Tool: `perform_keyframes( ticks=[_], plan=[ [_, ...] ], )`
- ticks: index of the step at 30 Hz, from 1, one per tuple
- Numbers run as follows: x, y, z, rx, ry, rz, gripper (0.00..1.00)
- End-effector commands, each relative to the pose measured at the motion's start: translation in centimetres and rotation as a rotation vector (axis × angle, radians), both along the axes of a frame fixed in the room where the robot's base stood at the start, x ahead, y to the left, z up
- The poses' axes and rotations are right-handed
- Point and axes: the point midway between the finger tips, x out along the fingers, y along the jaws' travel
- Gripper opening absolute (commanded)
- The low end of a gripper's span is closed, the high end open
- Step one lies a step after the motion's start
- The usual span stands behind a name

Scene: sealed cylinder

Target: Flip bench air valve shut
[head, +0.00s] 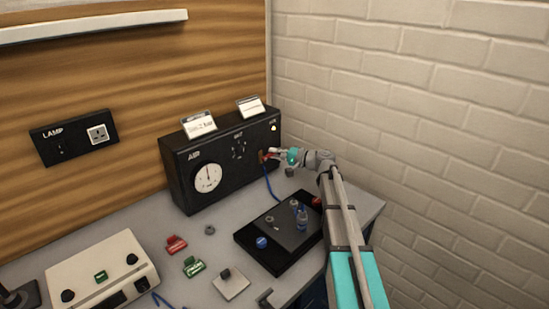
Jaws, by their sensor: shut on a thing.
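The black air panel (222,158) stands at the back of the bench, with a round white gauge (208,178) marked AIR on its front.
A blue hose (269,184) hangs from below the valve to a black tray (251,238) holding small parts. Red (175,245) and green (194,267) pieces lie on the bench. A beige box (101,258) stands front left. A brick wall (420,110) is close on the right.

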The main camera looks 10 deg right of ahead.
Motion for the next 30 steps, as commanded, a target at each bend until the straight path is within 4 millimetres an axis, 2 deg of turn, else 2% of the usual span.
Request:
perform_keyframes(
  ticks=[1, 3, 17, 18, 22, 23, 30],
  plan=[
    [0.02, -0.04, -0.68, 0.027, 0.019, 0.0, 0.0],
    [0.01, -0.04, -0.8, 0.064, 0.043, 0.0, 0.0],
    [-0.02, -0.09, -0.67, 0.112, 0.077, 0.0, 0.0],
    [-0.02, -0.09, -0.68, 0.111, 0.078, 0.0, 0.28],
    [-0.01, -0.09, -0.67, 0.112, 0.077, 0.0, 0.52],
    [0.0, -0.08, -0.67, 0.112, 0.077, 0.0, 0.56],
    [0.01, -0.06, -0.64, 0.112, 0.076, 0.0, 0.56]
  ],
)
